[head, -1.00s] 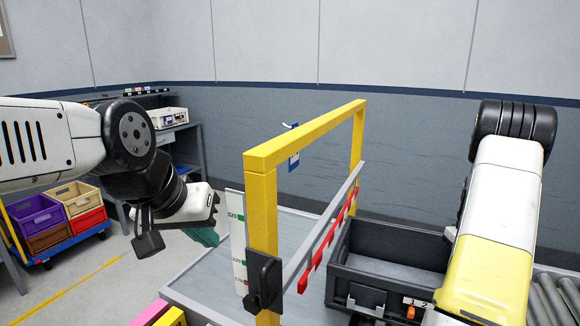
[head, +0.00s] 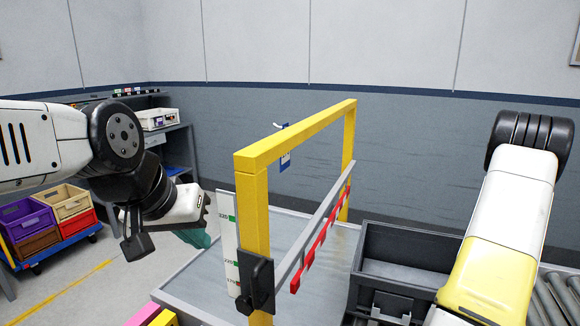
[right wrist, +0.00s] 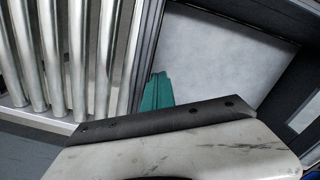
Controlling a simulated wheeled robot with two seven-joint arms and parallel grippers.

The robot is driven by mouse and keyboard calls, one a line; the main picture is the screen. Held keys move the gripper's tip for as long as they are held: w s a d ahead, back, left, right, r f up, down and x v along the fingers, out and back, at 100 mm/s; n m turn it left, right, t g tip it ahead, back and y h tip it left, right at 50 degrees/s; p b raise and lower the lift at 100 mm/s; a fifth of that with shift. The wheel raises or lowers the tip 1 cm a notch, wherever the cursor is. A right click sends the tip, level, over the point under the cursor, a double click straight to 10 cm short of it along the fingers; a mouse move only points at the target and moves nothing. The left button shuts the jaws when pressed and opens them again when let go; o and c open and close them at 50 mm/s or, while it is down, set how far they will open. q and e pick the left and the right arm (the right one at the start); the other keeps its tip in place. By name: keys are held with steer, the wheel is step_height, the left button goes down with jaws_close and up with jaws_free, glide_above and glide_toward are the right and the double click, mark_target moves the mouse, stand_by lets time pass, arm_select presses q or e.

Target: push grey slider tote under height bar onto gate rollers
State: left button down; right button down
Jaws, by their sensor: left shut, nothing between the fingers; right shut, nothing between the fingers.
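The dark grey tote (head: 388,300) sits right of the gate, open-topped and apparently empty. The yellow gate frame (head: 252,212) stands at centre with a grey height bar (head: 318,228) carrying red teeth. Grey bed (head: 195,290) lies under and left of the gate; no rollers can be made out there. My left gripper (head: 197,237) is shut and empty, left of the gate. My right arm reaches down over the tote's right side; its gripper is hidden in the head view. In the right wrist view my right gripper (right wrist: 157,92) shows teal fingertips, shut, near the tote wall; contact is unclear.
Metal rollers (head: 556,298) lie right of the tote and also show in the right wrist view (right wrist: 70,55). A black clamp (head: 255,285) and white scale (head: 228,240) are on the near post. Coloured crates (head: 48,222) and a workbench (head: 178,150) stand at left.

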steer(key=shift+w+a, duration=0.3)
steer(key=shift+a, duration=0.3)
steer(key=shift+w+a, duration=0.3)
steer(key=shift+a, duration=0.3)
step_height(320, 180, up, 8)
stand_by(0.7)
steer(key=shift+r, duration=0.1)
steer(key=s+a+r+t, duration=0.1)
steer(key=a+r+t, duration=0.1)
steer(key=a+r, duration=0.75)
steer(key=s+a+r+t, duration=0.1)
steer(key=a+r, duration=0.6)
steer(key=a, duration=0.5)
steer(key=s+a+r+t+y, duration=0.2)
steer(key=s+a+t, duration=0.1)
steer(key=s+a, duration=1.4)
steer(key=shift+s+a+r, duration=0.2)
steer(key=shift+a, duration=1.05)
